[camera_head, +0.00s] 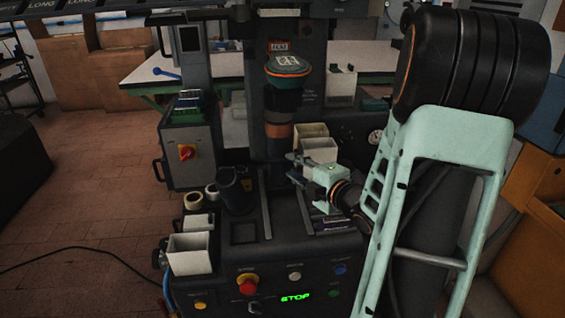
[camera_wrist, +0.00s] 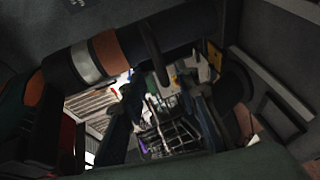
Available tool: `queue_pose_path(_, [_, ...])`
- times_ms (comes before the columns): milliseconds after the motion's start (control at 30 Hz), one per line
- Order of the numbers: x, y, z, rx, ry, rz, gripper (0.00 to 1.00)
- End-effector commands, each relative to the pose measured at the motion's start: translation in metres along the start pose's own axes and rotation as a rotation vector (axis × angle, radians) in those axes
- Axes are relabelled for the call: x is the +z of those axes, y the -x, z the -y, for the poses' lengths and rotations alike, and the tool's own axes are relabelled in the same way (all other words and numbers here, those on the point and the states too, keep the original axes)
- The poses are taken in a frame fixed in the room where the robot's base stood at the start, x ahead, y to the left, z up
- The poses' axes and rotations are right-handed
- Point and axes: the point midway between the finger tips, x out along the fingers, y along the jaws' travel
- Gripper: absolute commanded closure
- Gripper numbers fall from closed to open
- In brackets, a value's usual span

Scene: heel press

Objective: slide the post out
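A dark upright post-like piece (camera_head: 236,190) stands on the left of the press bed, behind a square recess. I take it for the post, though I cannot be sure. In the wrist view a dark rounded piece (camera_wrist: 233,88) at the right looks like the same one. My gripper (camera_head: 297,166) is to its right, over the bed and in front of two pale bins, not touching it. In the wrist view its two dark fingers (camera_wrist: 165,105) stand apart, with no held object visible between them.
The press ram (camera_head: 279,128) with its orange band hangs behind the bed; it crosses the upper left of the wrist view (camera_wrist: 92,62). Rolls of tape (camera_head: 193,200) and white bins (camera_head: 190,254) stand left. A control panel (camera_head: 294,277) with buttons faces front.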

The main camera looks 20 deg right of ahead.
Motion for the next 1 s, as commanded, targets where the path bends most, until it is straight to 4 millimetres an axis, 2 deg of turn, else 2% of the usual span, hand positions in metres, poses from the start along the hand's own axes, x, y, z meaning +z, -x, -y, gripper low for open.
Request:
queue_pose_path(100, [-0.001,-0.025,0.002,0.0,0.0,-0.004,0.71])
queue_pose_path(300, [-0.001,-0.051,0.001,-0.001,-0.001,-0.001,0.71])
queue_pose_path(467, [0.0,-0.059,0.0,0.0,0.0,0.0,0.71])
queue_pose_path(700, [0.0,-0.06,0.0,0.0,-0.001,0.001,0.71])
queue_pose_path(733, [0.0,-0.06,0.0,0.0,-0.001,0.001,0.72])
queue_pose_path(1000, [0.0,-0.06,0.0,0.0,-0.001,0.001,1.0])
